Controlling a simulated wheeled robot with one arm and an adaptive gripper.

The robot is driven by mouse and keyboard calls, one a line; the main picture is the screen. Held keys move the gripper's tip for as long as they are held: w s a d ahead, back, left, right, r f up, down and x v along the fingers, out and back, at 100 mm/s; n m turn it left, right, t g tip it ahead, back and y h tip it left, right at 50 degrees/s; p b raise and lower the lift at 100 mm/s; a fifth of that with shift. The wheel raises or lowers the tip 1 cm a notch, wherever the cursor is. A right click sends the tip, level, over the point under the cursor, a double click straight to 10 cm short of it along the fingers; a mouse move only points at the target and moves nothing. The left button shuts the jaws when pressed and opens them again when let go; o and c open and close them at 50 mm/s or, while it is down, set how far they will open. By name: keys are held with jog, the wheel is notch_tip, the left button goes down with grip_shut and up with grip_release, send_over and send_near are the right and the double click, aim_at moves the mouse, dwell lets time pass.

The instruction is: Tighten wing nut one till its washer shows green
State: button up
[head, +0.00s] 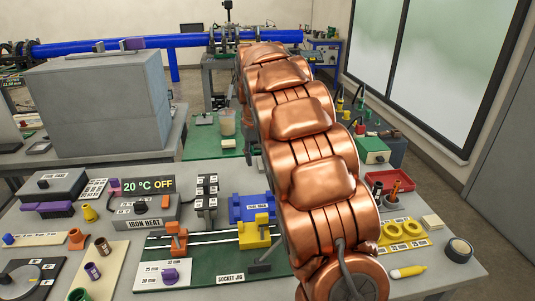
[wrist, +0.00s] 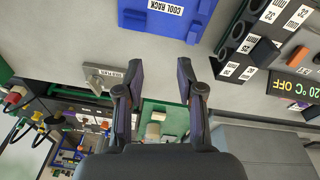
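My gripper (wrist: 160,66) is open and empty in the wrist view, its two dark fingers apart with bare grey bench top between their tips. In the head view it is hidden behind my copper arm. A clamp frame (head: 226,40) stands at the back around the long blue pipe (head: 180,41). Wing nut one and its washer are too small or hidden to make out in either view, so no washer colour can be read.
The cool rack also shows in the wrist view (wrist: 165,14). A large grey box (head: 98,103) stands behind at left.

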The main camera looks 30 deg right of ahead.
jog(key=w+d+f+n+t, duration=0.15)
jog(key=w+d+f, duration=0.25)
jog(key=w+d, duration=0.4)
jog(key=w+d+f+t, duration=0.2)
jog(key=w+d+f, duration=0.1)
jog(key=w+d, duration=0.5)
jog(key=shift+y, duration=0.3)
jog(key=shift+p+x, duration=1.75)
jog(key=shift+x, duration=2.5)
jog(key=shift+a, duration=0.15)
grip_shut()
